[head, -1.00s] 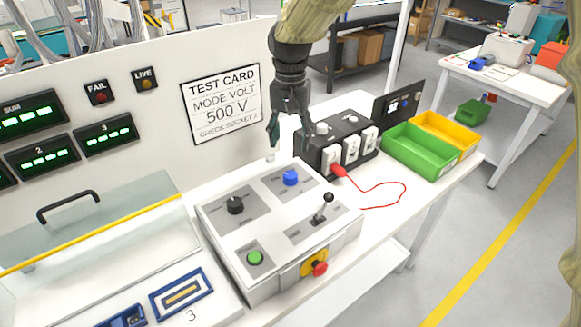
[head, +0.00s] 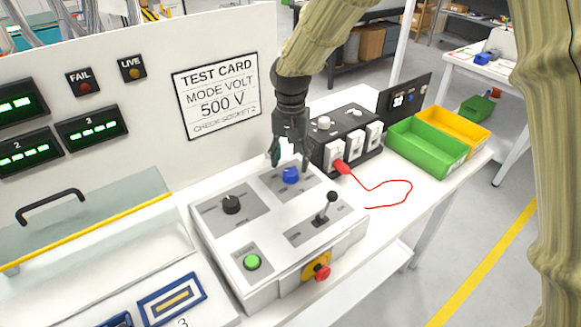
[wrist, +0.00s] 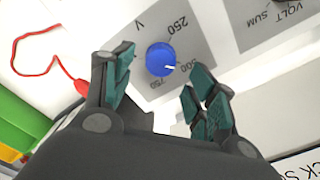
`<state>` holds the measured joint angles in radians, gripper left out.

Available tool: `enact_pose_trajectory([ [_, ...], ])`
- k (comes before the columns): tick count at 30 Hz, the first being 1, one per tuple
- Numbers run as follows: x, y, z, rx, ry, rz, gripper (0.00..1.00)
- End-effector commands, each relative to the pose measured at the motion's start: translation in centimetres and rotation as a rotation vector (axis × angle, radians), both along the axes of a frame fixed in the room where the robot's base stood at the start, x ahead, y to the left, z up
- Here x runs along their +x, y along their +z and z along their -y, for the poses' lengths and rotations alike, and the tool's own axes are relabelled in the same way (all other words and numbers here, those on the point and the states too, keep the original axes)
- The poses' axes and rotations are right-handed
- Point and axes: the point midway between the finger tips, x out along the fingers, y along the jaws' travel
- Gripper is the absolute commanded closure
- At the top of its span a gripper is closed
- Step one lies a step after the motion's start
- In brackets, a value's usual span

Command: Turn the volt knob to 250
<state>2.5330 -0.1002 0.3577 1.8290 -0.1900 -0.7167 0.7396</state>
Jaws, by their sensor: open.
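The blue volt knob (head: 291,175) sits on a grey plate at the back right of the white control box (head: 275,222). In the wrist view the knob (wrist: 160,59) shows a white pointer mark directed toward the 500 label. The 250 label (wrist: 177,26) and the 750 label (wrist: 154,84) are on the same plate. My gripper (head: 290,160) is open, just above and behind the knob in the head view. In the wrist view its green-padded fingers (wrist: 160,90) stand on either side of the knob, with the knob just beyond the tips. Contact is not visible.
The box also carries a black knob (head: 232,204), a black-handled lever (head: 325,209), a green button (head: 252,262) and a red stop button (head: 321,272). A black socket unit (head: 345,140) with a red cable stands behind right, beside a green bin (head: 428,148). The test card (head: 221,97) reads 500 V.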

Motion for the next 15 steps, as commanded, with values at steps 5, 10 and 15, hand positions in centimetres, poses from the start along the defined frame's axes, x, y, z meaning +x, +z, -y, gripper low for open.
enact_pose_trajectory([
  [5, -0.1, -2.4, -0.1, 0.0, 0.001, -0.002, 0.43],
  [10, -0.1, -3.7, -0.1, 0.0, 0.001, -0.001, 0.43],
  [15, -0.1, -4.2, -0.1, 0.0, 0.001, 0.0, 0.43],
])
